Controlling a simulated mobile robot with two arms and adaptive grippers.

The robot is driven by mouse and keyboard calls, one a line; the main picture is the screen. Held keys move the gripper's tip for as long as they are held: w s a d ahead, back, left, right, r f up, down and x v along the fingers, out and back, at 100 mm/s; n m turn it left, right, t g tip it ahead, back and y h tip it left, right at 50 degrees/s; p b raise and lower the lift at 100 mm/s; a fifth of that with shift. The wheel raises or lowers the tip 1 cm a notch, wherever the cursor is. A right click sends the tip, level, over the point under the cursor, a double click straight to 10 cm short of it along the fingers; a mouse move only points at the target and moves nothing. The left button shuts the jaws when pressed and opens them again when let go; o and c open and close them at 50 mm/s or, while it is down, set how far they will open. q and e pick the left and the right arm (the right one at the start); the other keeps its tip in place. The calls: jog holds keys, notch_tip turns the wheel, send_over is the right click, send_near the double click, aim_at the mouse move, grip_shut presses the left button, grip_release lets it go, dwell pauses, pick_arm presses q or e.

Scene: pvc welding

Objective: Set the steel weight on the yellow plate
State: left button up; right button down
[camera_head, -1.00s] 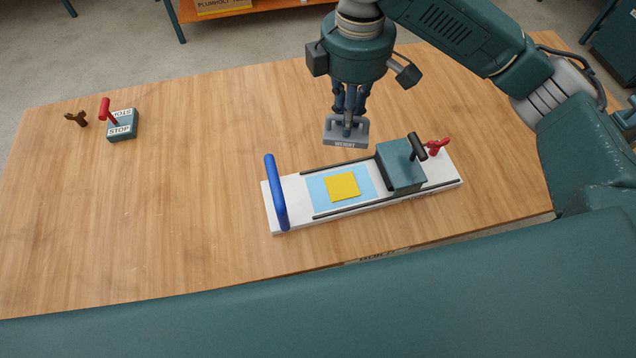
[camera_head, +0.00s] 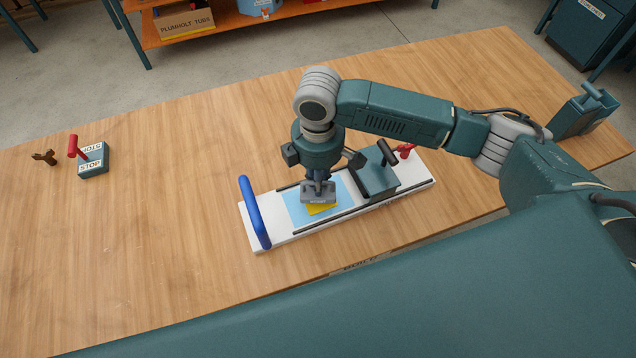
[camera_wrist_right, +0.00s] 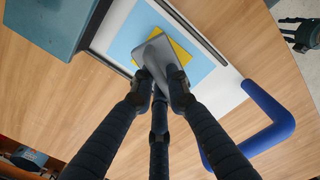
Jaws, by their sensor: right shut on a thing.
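The grey steel weight (camera_head: 317,197) is held by its handle in my right gripper (camera_head: 318,183), which is shut on it. The weight is over the yellow plate (camera_head: 322,210) and covers much of it; I cannot tell whether it touches. In the right wrist view the weight (camera_wrist_right: 158,54) sits between my fingers (camera_wrist_right: 160,85), with yellow plate (camera_wrist_right: 183,53) showing around it. The plate lies on a light blue sheet (camera_head: 297,207) on the white base (camera_head: 275,232).
A blue handle (camera_head: 254,212) stands at the base's left end. A teal block with a black lever (camera_head: 376,182) stands just right of the plate, with dark rails (camera_head: 340,217) along the base. A STOP box (camera_head: 93,164) is far left. The table's left part is mostly clear.

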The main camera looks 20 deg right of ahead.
jog(key=shift+f, duration=0.9)
pick_arm(q)
jog(key=shift+d+r, duration=0.1)
jog(key=shift+d, duration=0.15)
pick_arm(e)
jog(key=shift+w+f, duration=0.1)
pick_arm(q)
jog(key=shift+d, duration=0.15)
pick_arm(e)
jog(key=shift+f, duration=0.15)
jog(key=c, duration=1.7)
grip_release()
pick_arm(q)
jog(key=shift+s, duration=0.1)
pick_arm(e)
notch_tip(320, 180, up, 12)
jog(key=shift+r+b, duration=0.2)
jog(key=shift+b, duration=0.65)
pick_arm(q)
jog(key=shift+a+f, duration=0.2)
jog(key=shift+f, duration=0.7)
pick_arm(e)
jog(key=shift+f, duration=0.1)
